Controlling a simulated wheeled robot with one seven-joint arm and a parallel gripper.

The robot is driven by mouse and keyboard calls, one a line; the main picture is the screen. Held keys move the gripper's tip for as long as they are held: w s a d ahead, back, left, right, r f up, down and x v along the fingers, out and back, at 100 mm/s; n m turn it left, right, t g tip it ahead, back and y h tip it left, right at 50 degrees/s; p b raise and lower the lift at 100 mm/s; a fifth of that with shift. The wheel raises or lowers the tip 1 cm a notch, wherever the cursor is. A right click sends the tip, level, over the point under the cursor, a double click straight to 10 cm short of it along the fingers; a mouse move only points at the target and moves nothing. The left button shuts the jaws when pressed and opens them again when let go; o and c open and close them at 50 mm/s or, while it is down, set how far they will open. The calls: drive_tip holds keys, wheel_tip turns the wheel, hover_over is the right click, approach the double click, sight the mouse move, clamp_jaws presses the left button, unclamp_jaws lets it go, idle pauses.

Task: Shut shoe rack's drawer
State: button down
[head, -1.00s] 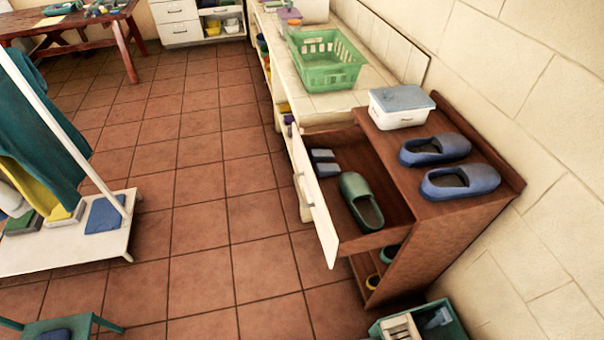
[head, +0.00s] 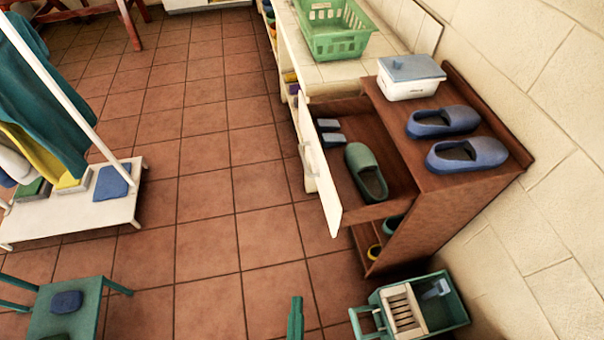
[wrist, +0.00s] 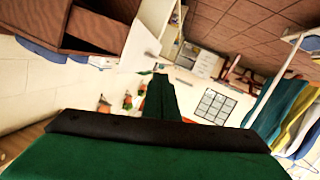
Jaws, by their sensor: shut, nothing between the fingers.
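The shoe rack (head: 440,207) is dark brown wood and stands against the wall at the right of the head view. Its drawer (head: 326,183) is pulled out to the left, with a white front. A green shoe (head: 366,171) and small grey-blue pieces (head: 329,129) lie in the drawer. The rack and open drawer show upside down in the wrist view (wrist: 95,30). My green gripper (wrist: 160,100) is shut and empty. In the head view its tip (head: 296,318) shows at the bottom edge, below and apart from the drawer.
Blue shoes (head: 468,154) and a lidded white box (head: 411,78) sit on the rack top. A teal caddy (head: 452,300) stands on the floor before the rack. A teal stool (head: 70,305) and white clothes rack (head: 115,205) stand left. Tiled floor between is clear.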

drive_tip(key=w+a+n+t, duration=0.15)
drive_tip(key=w+n, duration=0.45)
drive_tip(key=w, duration=0.8)
drive_tip(key=w+a+n, duration=0.3)
drive_tip(key=w+n, duration=0.4)
drive_tip(key=w, duration=0.7)
drive_tip(key=w+d+f, duration=0.2)
drive_tip(key=w+d, duration=0.1)
drive_tip(key=w, duration=0.8)
drive_tip(key=shift+w+d, duration=0.2)
drive_tip(key=shift+w, duration=0.1)
